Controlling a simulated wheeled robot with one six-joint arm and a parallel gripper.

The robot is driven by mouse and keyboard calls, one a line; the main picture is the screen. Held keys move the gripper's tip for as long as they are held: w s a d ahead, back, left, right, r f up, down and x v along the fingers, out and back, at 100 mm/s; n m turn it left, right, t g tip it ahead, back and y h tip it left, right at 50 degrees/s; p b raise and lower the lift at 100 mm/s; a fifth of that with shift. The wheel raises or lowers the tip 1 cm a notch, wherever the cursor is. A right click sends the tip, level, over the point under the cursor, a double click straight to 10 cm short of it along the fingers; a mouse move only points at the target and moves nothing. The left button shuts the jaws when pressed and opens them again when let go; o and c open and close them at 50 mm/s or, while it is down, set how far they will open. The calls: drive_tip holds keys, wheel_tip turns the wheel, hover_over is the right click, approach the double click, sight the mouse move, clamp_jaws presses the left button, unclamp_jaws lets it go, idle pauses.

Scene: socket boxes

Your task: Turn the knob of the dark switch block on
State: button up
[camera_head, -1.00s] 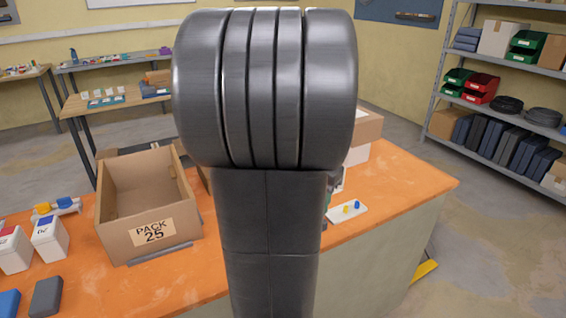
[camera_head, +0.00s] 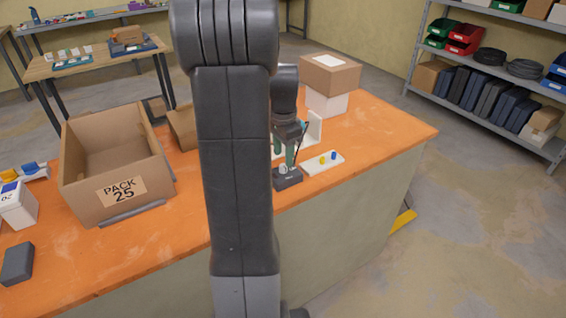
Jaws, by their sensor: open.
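The dark switch block (camera_head: 287,181) sits on the orange table top, right of my arm and close to the table's front edge. My gripper (camera_head: 289,164) points down right over it, with its greenish fingers at or just above the block's top. The fingers are open. The knob is too small and too covered by the fingers to make out, and I cannot tell whether they touch it or how it is turned.
A white plate (camera_head: 322,163) with yellow and blue pegs lies right beside the block. White and brown boxes (camera_head: 330,75) stand behind. An open PACK 25 carton (camera_head: 117,169) and a dark grey block (camera_head: 17,264) are on the left. The table's right end is clear.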

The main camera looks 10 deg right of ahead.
sight(283, 166)
drive_tip(key=shift+f, duration=1.85)
clamp_jaws()
